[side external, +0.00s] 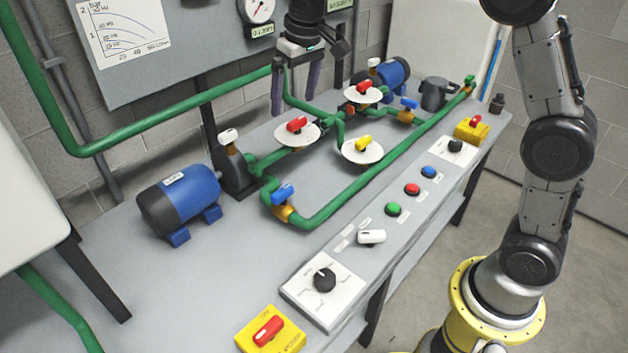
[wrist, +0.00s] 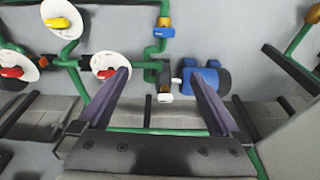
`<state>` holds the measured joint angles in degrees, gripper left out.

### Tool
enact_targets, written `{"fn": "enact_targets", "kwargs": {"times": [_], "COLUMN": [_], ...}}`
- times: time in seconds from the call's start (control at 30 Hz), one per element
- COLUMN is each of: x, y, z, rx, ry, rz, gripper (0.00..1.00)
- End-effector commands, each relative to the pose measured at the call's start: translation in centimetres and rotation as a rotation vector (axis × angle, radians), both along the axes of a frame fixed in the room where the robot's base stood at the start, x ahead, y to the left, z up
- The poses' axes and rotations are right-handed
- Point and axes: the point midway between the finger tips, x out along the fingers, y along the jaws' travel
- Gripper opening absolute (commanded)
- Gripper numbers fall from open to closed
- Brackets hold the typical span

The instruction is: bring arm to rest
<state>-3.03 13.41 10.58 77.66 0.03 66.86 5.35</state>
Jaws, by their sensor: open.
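My gripper (side external: 296,90) hangs from the arm above the back part of the bench, fingers pointing down. Its two purple-grey fingers are apart with nothing between them. The fingers also show spread in the wrist view (wrist: 160,85). In the side view they stand near the green pipework, behind the white discs with red handles (side external: 297,124) and (side external: 363,88) and the disc with a yellow handle (side external: 362,143). I cannot tell the exact gap between the fingers and the pipes. In the wrist view, a red-handled disc (wrist: 109,67) lies close to the left finger.
Blue motors (side external: 180,201) and (side external: 388,74) stand on the grey bench (side external: 130,290). A control strip along the front edge carries a black knob (side external: 324,279), a white switch (side external: 371,237) and coloured buttons. A gauge panel (side external: 200,45) stands behind the gripper. Open floor lies at right.

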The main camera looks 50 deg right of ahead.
Motion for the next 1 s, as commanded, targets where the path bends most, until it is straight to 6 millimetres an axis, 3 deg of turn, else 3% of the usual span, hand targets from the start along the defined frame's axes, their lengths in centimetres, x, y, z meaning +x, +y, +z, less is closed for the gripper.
{"fn": "enact_targets", "kwargs": {"times": [0.03, 0.2, 0.4, 0.57, 0.7, 0.83, 1.0], "x": [-1.9, -8.3, -16.4, -23.0, -27.9, -30.6, -31.6], "y": [-0.3, -1.1, -1.9, -2.3, -2.5, -2.6, -2.5], "z": [2.1, 6.2, 7.9, 6.6, 3.7, 0.7, -2.0], "rx": [0.001, 0.002, 0.001, -0.005, -0.012, -0.017, -0.021], "ry": [-0.035, -0.125, -0.219, -0.283, -0.318, -0.317, -0.280], "rz": [-0.003, -0.007, -0.008, -0.003, 0.003, 0.014, 0.027], "gripper": [1.00, 1.00, 1.00, 1.00, 1.00, 1.00, 1.00]}}
